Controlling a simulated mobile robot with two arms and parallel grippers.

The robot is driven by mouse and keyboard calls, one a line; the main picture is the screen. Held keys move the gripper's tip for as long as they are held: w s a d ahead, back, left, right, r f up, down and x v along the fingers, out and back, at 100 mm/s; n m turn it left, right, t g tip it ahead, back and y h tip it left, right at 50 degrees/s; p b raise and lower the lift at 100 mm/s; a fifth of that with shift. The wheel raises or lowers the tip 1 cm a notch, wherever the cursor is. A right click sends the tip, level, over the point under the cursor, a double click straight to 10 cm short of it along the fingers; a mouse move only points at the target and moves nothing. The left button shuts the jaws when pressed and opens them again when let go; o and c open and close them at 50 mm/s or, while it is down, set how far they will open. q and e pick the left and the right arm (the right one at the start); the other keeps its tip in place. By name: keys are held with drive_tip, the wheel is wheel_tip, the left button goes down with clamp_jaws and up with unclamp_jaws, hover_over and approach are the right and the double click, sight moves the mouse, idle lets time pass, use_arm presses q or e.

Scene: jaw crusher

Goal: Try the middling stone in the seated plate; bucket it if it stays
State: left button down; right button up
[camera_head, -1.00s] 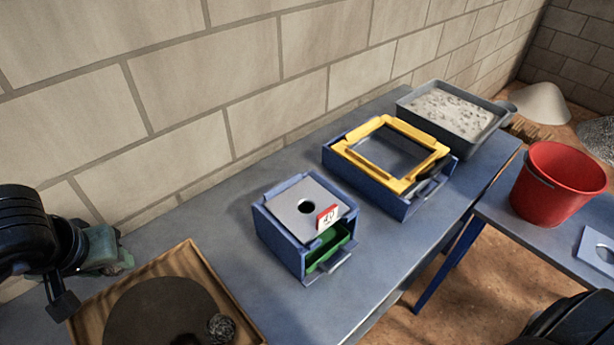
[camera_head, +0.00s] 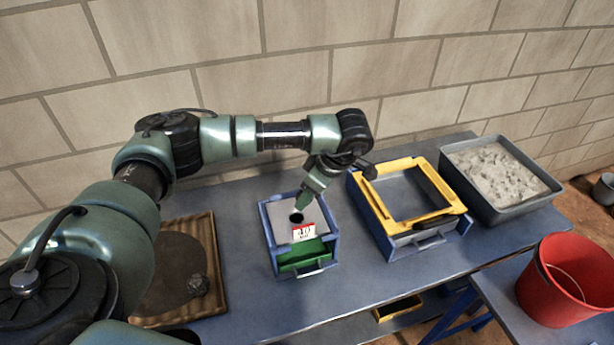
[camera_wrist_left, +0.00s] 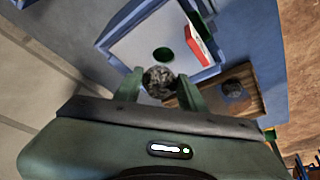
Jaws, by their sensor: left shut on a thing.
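My left gripper (camera_head: 300,206) reaches over the blue box (camera_head: 269,236) from behind. In the left wrist view its green fingers (camera_wrist_left: 174,92) are shut on a rough grey stone (camera_wrist_left: 158,82). The stone is held near the round hole (camera_wrist_left: 163,54) in the grey plate (camera_head: 318,214) seated on the box. In the head view the fingers hide much of it, and I cannot tell whether it touches the plate. A red and white number tag (camera_head: 304,233) stands at the plate's front edge. A red bucket (camera_head: 565,285) stands on the right-hand table. My right gripper is out of view.
A wooden tray (camera_head: 218,270) with a dark mat and another stone (camera_head: 198,285) lies left of the box. A green drawer (camera_head: 300,258) sits in the box. Right of it are a yellow-framed blue box (camera_head: 400,222) and a grey tub (camera_head: 470,191) of pale rubble.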

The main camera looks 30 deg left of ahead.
use_arm(q)
drive_tip(key=a+n, duration=0.1)
drive_tip(key=a+n+g, duration=0.1)
drive_tip(key=shift+s+a+f+n+p, duration=0.1)
drive_tip(key=shift+s+a+n+p, duration=0.15)
drive_tip(key=shift+a+n+p, duration=0.1)
drive_tip(key=shift+f, duration=0.1)
drive_tip(key=shift+d, duration=0.3)
drive_tip(key=shift+f+b, duration=1)
drive_tip(key=shift+b, duration=0.1)
wheel_tip(320, 180, down, 4)
drive_tip(key=b, duration=0.3)
drive_tip(key=shift+r, duration=0.15)
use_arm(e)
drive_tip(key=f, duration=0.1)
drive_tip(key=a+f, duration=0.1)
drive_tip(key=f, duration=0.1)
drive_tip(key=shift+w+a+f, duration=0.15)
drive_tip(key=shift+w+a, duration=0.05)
